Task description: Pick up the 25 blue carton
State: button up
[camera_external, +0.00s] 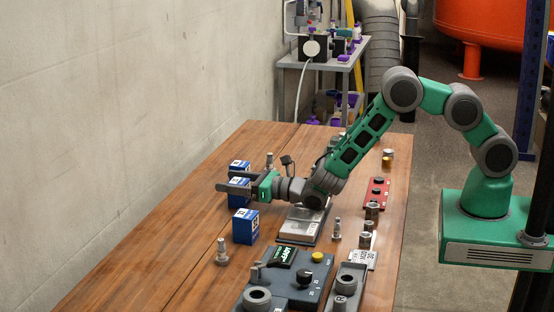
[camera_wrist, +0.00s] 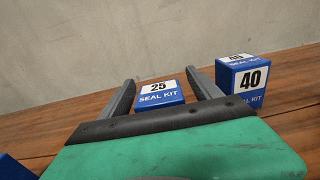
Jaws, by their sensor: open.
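The 25 carton (camera_wrist: 160,97), a blue box with a white label reading 25 and SEAL KIT, shows between my two fingers in the wrist view. In the external view it appears to be the middle blue carton (camera_external: 238,201) of a row of three on the wooden table, partly hidden by my fingers. My gripper (camera_external: 223,184) is open and reaches over from the right, fingers pointing at the wall. It also shows in the wrist view (camera_wrist: 161,78), a finger on each side of the carton. I cannot tell whether either finger touches it.
The 40 carton (camera_wrist: 242,83) stands close on the right in the wrist view. Another blue carton (camera_external: 245,227) stands nearer the external camera. A bolt (camera_external: 221,251), a control box (camera_external: 310,276) and several fittings lie around. The table's left side (camera_external: 150,245) is clear.

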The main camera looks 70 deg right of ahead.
jog(key=shift+w, duration=0.4)
jog(key=shift+c, duration=0.5)
jog(key=c, duration=1.3)
